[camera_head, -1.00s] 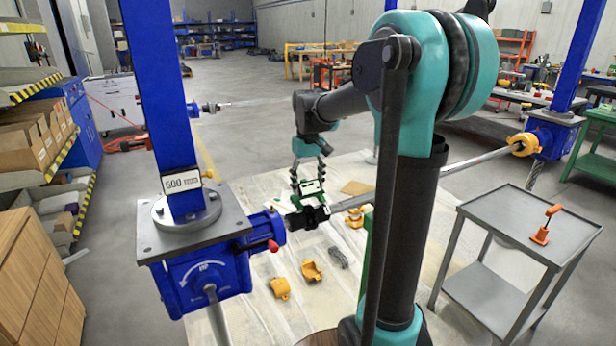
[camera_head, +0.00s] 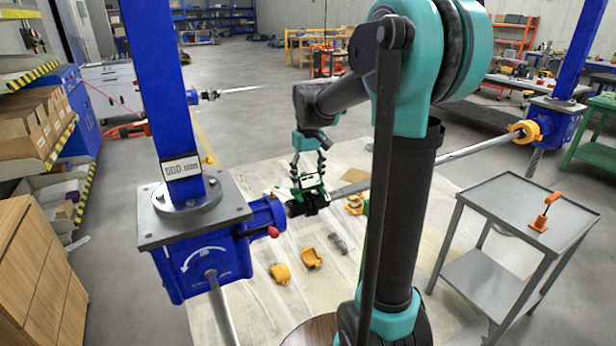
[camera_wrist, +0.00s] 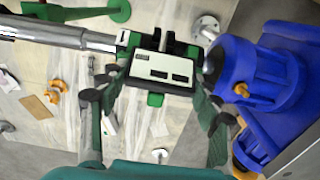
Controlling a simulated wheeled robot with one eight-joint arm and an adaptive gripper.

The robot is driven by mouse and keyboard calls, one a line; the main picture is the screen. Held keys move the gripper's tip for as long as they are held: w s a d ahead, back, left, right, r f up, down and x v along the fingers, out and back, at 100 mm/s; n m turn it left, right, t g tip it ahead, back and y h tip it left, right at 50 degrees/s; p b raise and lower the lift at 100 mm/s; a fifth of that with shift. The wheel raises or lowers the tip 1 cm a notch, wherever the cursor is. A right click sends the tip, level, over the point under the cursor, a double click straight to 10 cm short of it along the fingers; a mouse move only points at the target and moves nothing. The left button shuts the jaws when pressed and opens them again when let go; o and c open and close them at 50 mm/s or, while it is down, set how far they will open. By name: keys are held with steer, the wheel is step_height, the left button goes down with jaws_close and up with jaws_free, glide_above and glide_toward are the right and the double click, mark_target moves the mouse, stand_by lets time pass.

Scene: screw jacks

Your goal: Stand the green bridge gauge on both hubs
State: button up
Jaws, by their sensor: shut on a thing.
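The green bridge gauge (camera_head: 311,182) with its pale face is held in my gripper (camera_head: 307,174), over the dark coupling hubs (camera_head: 309,204) between the grey shaft and the left blue jack. In the wrist view the gauge (camera_wrist: 160,72) sits between the two fingers of my gripper (camera_wrist: 155,100), which are shut on it. The grey shaft (camera_wrist: 62,36) enters from the left and the blue jack (camera_wrist: 262,75) is close on the right. The gauge and my fingers hide much of the hubs, so I cannot tell whether its feet touch both.
A grey cart (camera_head: 515,215) with an orange tool (camera_head: 544,212) stands at right. Orange guard pieces (camera_head: 312,257) lie on the floor sheet below. The left jack (camera_head: 205,262) and its blue column (camera_head: 165,100) stand close beside my gripper.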

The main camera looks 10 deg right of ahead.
steer(key=shift+f, duration=0.45)
stand_by(0.3)
steer(key=o, duration=1.5)
steer(key=shift+o, duration=0.2)
steer(key=shift+r, duration=0.1)
step_height(320, 180, up, 12)
steer(key=s+d+f+m+t, duration=0.1)
steer(key=s+d+f+t, duration=0.1)
steer(key=s+f, duration=0.9)
steer(key=s+d+f+m+t, duration=0.2)
steer(key=s+f, duration=0.9)
steer(key=f, duration=0.3)
steer(key=shift+m, duration=0.3)
